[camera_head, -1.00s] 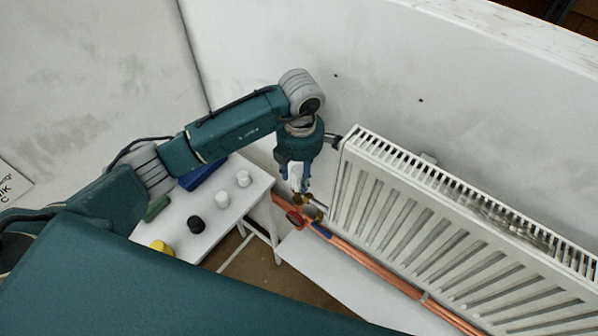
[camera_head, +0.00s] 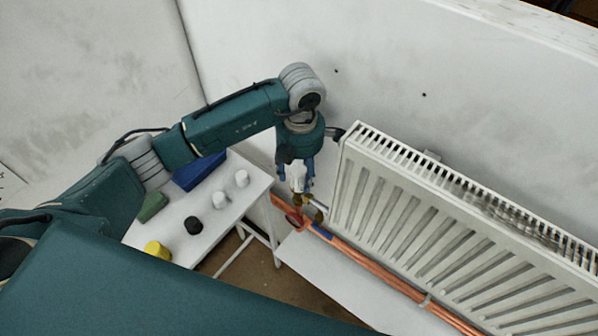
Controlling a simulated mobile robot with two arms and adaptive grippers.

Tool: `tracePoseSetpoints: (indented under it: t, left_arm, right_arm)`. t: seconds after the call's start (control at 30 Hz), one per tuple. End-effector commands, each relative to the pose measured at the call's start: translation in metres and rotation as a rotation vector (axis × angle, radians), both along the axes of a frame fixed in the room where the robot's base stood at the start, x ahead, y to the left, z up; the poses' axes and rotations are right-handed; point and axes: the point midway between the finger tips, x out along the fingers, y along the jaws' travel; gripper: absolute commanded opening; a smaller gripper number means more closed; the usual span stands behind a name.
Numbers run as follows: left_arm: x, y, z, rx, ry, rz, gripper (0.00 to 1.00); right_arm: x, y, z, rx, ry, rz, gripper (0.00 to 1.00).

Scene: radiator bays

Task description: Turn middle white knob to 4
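A white knob (camera_head: 298,182) sits on top of the brass valve (camera_head: 300,199) at the left end of the radiator. My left gripper (camera_head: 297,179) points down over it, with one blue finger on each side of the knob. The gripper's body hides the knob's top, and no number marks can be read. The fingers are at or very near the knob's sides; I cannot tell whether they press on it. My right gripper is not in view.
The white radiator (camera_head: 440,220) stands to the right along the wall. Copper pipes (camera_head: 370,265) run below it. A small white table (camera_head: 228,226) on the left bears two white caps, a black cap, and yellow, green and blue items.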

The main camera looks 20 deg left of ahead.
Motion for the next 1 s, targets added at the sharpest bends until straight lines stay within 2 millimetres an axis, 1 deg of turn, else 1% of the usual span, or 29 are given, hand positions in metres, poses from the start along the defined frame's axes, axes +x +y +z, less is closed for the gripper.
tracePoseSetpoints:
  t: [0.27, 0.37, 0.47, 0.7, 0.8, 0.9, 1.0]
  left_arm:
    - [0.000, 0.000, 0.001, -0.001, -0.001, -0.001, 0.54]
    - [0.001, 0.000, 0.007, 0.000, -0.003, 0.000, 0.54]
    - [0.001, 0.000, 0.022, -0.001, -0.004, -0.001, 0.54]
    - [0.000, -0.002, 0.074, 0.000, -0.006, -0.001, 0.54]
    - [-0.001, -0.002, 0.093, 0.000, -0.004, -0.001, 0.54]
    - [-0.002, -0.003, 0.107, 0.000, -0.003, 0.000, 0.54]
    - [-0.002, -0.003, 0.116, -0.001, -0.002, 0.000, 0.54]
  right_arm:
    - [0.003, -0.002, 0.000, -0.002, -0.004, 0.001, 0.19]
    - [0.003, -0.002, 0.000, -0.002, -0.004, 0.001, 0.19]
    - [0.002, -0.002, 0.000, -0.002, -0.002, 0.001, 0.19]
    - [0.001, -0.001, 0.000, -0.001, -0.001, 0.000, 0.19]
    - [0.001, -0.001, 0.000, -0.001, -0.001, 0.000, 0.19]
    - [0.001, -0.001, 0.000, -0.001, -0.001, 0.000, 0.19]
    - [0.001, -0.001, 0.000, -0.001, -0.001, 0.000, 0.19]
